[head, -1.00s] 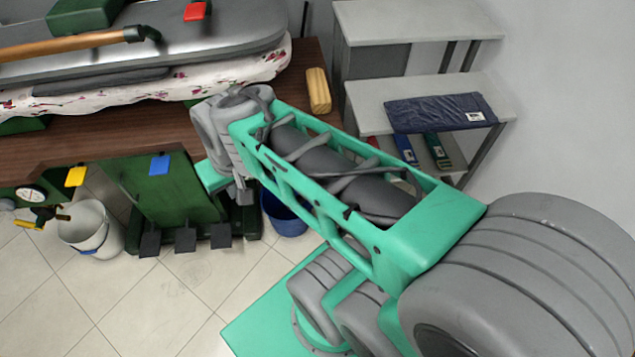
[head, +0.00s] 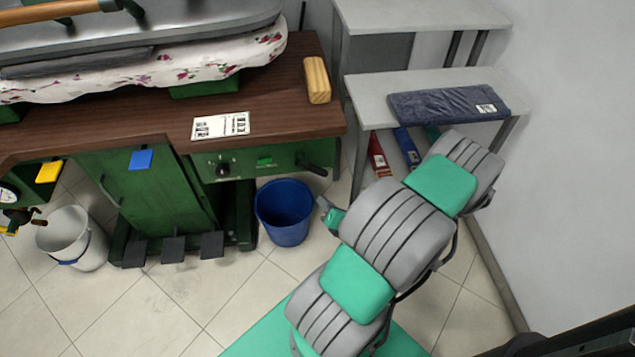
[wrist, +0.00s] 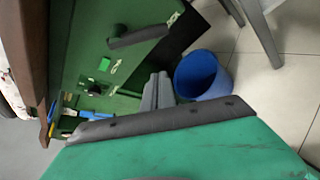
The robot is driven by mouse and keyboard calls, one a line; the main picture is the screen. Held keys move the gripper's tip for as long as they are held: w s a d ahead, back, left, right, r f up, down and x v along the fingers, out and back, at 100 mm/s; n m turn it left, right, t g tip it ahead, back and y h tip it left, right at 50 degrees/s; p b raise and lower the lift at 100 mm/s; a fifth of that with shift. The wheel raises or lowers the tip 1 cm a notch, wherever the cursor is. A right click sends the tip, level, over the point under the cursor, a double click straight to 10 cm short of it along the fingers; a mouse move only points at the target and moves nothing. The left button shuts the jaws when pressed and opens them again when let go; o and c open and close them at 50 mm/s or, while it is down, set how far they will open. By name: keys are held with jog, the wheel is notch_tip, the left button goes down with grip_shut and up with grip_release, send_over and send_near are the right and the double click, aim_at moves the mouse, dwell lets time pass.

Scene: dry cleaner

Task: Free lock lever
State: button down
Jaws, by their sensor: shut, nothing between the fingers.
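A black lever (head: 314,167) sticks out at the right end of the green control panel (head: 250,172) under the brown table's edge. I take it to be the lock lever, though no readable label confirms this. It shows larger in the wrist view (wrist: 138,36), near the panel's edge. My gripper (head: 325,207) is just below and to the right of it, apart from it, beside the blue bucket. In the wrist view the grey fingers (wrist: 157,90) are shut together, empty, below the lever. A black knob (head: 222,169) sits further left on the panel.
A blue bucket (head: 285,211) stands on the floor below the panel. Black pedals (head: 173,249) stick out from the green base. A grey shelf (head: 372,95) stands at the right. A wooden block (head: 317,80) and a printed sheet (head: 221,125) lie on the table (head: 275,110).

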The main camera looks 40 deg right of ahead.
aim_at(311, 165)
jog(key=b+x, duration=0.2)
jog(key=x, duration=0.8)
jog(key=d+r, duration=0.1)
jog(key=d+r+p, duration=0.1)
jog(key=r, duration=0.1)
jog(key=shift+s+d, duration=0.2)
jog(key=shift+s, duration=0.15)
jog(key=shift+d+r+p, duration=0.1)
jog(key=shift+r+p, duration=0.05)
jog(key=shift+p, duration=0.2)
